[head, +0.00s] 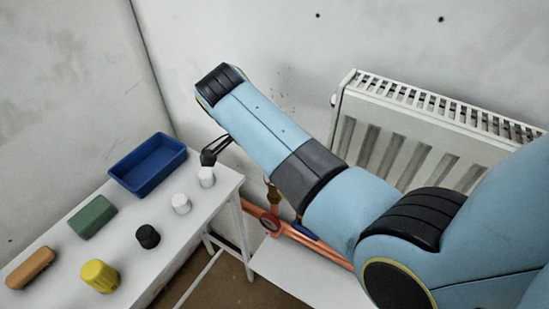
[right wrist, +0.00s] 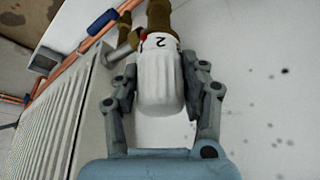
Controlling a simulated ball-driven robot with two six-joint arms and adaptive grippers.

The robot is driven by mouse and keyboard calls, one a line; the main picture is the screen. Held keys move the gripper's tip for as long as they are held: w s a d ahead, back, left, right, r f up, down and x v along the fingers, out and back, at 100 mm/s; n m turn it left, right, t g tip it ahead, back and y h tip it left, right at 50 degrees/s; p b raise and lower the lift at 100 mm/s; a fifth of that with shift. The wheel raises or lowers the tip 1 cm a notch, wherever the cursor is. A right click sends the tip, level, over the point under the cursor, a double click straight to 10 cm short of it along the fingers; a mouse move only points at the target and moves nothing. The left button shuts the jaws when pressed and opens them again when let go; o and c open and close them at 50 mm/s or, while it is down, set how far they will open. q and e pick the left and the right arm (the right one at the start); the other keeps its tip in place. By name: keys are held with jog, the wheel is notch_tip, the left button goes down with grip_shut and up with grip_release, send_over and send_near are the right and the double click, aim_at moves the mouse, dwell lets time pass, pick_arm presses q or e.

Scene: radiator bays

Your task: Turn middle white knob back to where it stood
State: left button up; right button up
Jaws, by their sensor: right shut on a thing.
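In the right wrist view a white knob (right wrist: 160,88) marked with a 2 sits on a brass valve (right wrist: 159,16). My right gripper (right wrist: 162,73) is shut on this knob, one finger on each side of it. Only part of the knob's marking shows. Part of a brass fitting (head: 272,192) shows below the arm. My left gripper is in neither view.
A white radiator (head: 425,105) hangs on the wall, with copper pipe (head: 335,255) below.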

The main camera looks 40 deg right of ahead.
jog(key=n+p, duration=0.2)
jog(key=n+t+p, duration=0.1)
jog(key=n+p, duration=0.1)
jog(key=shift+r+t, duration=0.2)
jog(key=shift+t, duration=0.1)
jog(key=shift+f+n+t+p, duration=0.2)
jog(key=shift+n+t+p, duration=0.5)
jog(key=shift+n+p, duration=1)
jog(key=shift+n, duration=0.3)
jog(key=o, duration=1.1)
jog(key=shift+o, duration=0.2)
jog(key=shift+r+y, duration=0.1)
jog(key=shift+y, duration=0.2)
notch_tip(320, 180, up, 10)
jog(key=shift+f, duration=0.15)
